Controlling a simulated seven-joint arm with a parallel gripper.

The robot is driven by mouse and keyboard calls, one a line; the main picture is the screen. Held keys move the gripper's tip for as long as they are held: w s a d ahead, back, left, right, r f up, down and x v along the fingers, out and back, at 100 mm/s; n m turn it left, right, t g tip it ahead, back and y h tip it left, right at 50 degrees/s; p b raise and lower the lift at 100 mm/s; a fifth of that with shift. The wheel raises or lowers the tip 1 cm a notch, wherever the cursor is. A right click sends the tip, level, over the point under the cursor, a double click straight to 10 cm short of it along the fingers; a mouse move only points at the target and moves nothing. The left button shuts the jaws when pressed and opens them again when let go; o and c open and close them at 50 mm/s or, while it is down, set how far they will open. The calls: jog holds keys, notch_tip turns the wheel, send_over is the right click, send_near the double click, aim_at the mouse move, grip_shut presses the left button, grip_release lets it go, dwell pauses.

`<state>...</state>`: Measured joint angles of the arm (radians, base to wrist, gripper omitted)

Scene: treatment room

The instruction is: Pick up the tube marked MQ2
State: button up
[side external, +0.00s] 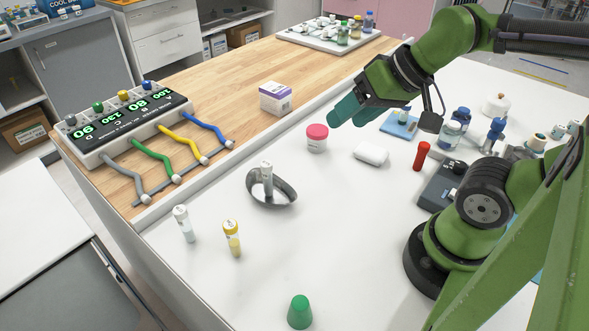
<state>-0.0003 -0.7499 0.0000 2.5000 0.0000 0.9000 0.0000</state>
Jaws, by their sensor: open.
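My gripper (346,112) has teal fingers and is open and empty. It hangs above the white table, just above and right of a pink-lidded jar. Three small tubes stand apart from it, to the lower left. A white-capped tube (184,223) and a yellow tube (232,238) stand on the white surface. Another pale tube (267,179) with a light cap stands upright in a grey metal kidney dish (285,194). The tubes have small labels, but I cannot read which is marked MQ2.
The pink-lidded jar (317,138), a white soap-like block (371,154) and a red cylinder (421,156) stand near my arm. A green cone (300,312) is at the front. A box (275,98) and a display unit (122,125) with coloured cables are on the wood.

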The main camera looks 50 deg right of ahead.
jog(key=a+f, duration=0.1)
jog(key=a, duration=0.1)
jog(key=n+g+h, duration=0.2)
jog(key=n+g, duration=0.2)
jog(key=g, duration=0.3)
send_over(226, 225)
notch_tip(226, 225, down, 4)
jog(key=shift+m, duration=0.3)
notch_tip(226, 225, down, 12)
jog(key=shift+r, duration=0.1)
jog(key=f, duration=0.5)
jog(key=shift+s+d, duration=0.2)
jog(key=shift+d, duration=0.1)
